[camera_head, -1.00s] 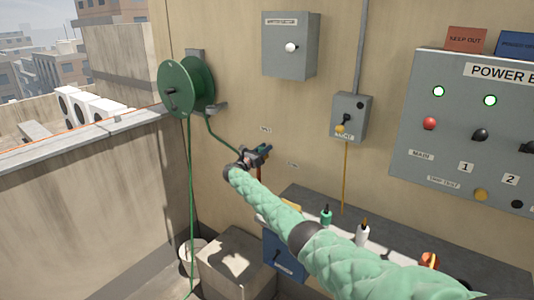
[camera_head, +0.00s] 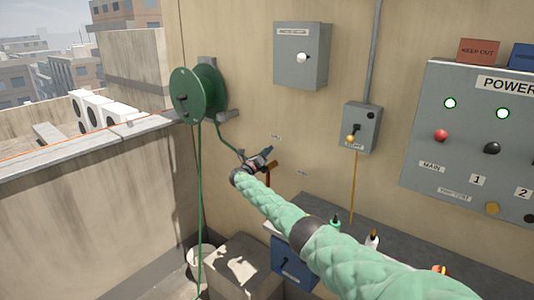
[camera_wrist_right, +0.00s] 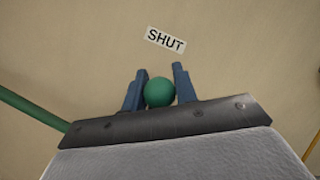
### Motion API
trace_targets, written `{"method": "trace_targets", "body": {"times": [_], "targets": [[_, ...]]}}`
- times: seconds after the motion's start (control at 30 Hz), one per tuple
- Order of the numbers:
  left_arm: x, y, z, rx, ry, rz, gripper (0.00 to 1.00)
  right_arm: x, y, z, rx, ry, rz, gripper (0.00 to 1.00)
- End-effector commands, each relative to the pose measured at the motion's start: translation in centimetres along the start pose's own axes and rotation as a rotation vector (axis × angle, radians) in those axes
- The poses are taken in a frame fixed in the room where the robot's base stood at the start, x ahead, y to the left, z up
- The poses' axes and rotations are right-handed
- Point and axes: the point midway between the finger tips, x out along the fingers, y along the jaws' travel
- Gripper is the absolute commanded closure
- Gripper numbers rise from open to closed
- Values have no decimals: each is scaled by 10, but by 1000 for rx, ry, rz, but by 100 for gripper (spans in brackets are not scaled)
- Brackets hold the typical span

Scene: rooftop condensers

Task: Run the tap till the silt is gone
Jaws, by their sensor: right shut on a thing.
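My right gripper (camera_head: 266,158) is at the wall, below and to the right of the green hose reel (camera_head: 193,94). In the right wrist view its blue fingers (camera_wrist_right: 160,88) are shut on a round green knob (camera_wrist_right: 160,93), which I take to be the tap's handle. A "SHUT" label (camera_wrist_right: 165,40) is on the wall above it. In the head view a short orange-brown pipe (camera_head: 268,181) shows just under the gripper; the tap body is mostly hidden. A green hose (camera_head: 199,205) hangs from the reel. I see no water clearly. My left gripper is out of view.
A pale bucket (camera_head: 201,256) stands on the floor beside a concrete block (camera_head: 238,265). A blue box (camera_head: 293,262) sits under a grey shelf (camera_head: 350,222) with small bottles (camera_head: 372,240). A power board (camera_head: 470,145) and switch boxes are on the wall at right.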

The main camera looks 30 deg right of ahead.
Motion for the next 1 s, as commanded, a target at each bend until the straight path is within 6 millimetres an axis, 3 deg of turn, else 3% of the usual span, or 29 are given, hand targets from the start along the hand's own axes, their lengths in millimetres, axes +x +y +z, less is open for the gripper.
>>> {"method": "trace_targets", "body": {"times": [0.27,0.3,0.4,0.77,0.93,1.0], "targets": [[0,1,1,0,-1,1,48,0,0,2,0,-2,1,100],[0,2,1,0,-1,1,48,0,0,2,0,-2,1,70],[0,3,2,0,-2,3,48,0,0,2,1,-2,1,50],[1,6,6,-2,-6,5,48,-3,1,0,0,-1,1,50],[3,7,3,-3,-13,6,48,-21,2,-1,2,-2,3,50],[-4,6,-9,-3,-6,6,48,-31,2,-2,1,-2,3,50]]}}
